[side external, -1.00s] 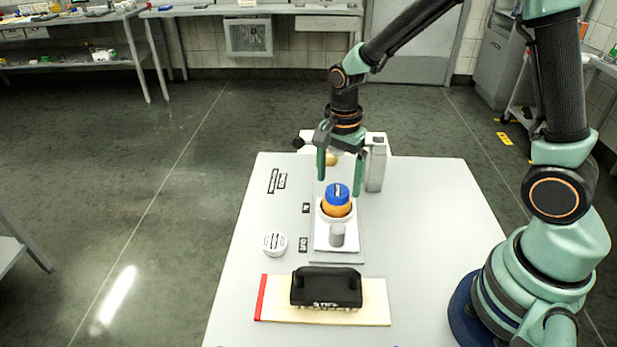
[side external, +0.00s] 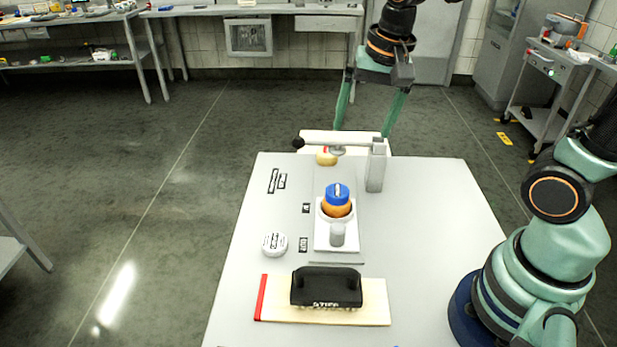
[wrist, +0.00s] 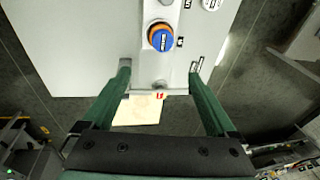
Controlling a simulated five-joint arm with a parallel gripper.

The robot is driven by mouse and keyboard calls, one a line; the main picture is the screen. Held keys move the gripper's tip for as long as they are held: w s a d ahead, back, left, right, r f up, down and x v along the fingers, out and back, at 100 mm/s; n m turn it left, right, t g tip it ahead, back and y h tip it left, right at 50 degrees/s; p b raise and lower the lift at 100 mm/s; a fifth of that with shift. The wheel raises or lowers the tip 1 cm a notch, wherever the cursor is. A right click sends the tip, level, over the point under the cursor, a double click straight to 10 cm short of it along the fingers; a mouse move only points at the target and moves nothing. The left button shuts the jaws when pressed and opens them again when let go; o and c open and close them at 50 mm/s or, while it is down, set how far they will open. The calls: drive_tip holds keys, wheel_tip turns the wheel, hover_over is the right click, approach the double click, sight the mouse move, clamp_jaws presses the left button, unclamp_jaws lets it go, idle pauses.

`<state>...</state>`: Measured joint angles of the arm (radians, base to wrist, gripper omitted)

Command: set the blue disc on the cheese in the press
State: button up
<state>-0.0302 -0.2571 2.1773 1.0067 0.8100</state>
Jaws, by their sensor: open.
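My gripper (side external: 368,125) is open and empty, raised beyond the table's far edge and well apart from the disc. In the wrist view its two green fingers (wrist: 160,82) are spread wide with nothing between them.
The press arm (side external: 335,139) extends left from a grey post (side external: 376,168) behind the cheese. A white disc (side external: 275,244) lies left. A black brush-like block (side external: 326,287) rests on a pale board (side external: 375,305). The table's right side is clear.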

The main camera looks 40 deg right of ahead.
drive_tip(key=s+n+t, duration=0.1)
drive_tip(key=n, duration=0.2)
drive_tip(key=s+r+n+t, duration=0.1)
drive_tip(key=s+n, duration=0.1)
drive_tip(key=n, duration=0.1)
drive_tip(key=s+d+r+n+t, duration=0.1)
drive_tip(key=s+n, duration=0.1)
drive_tip(key=n, duration=0.1)
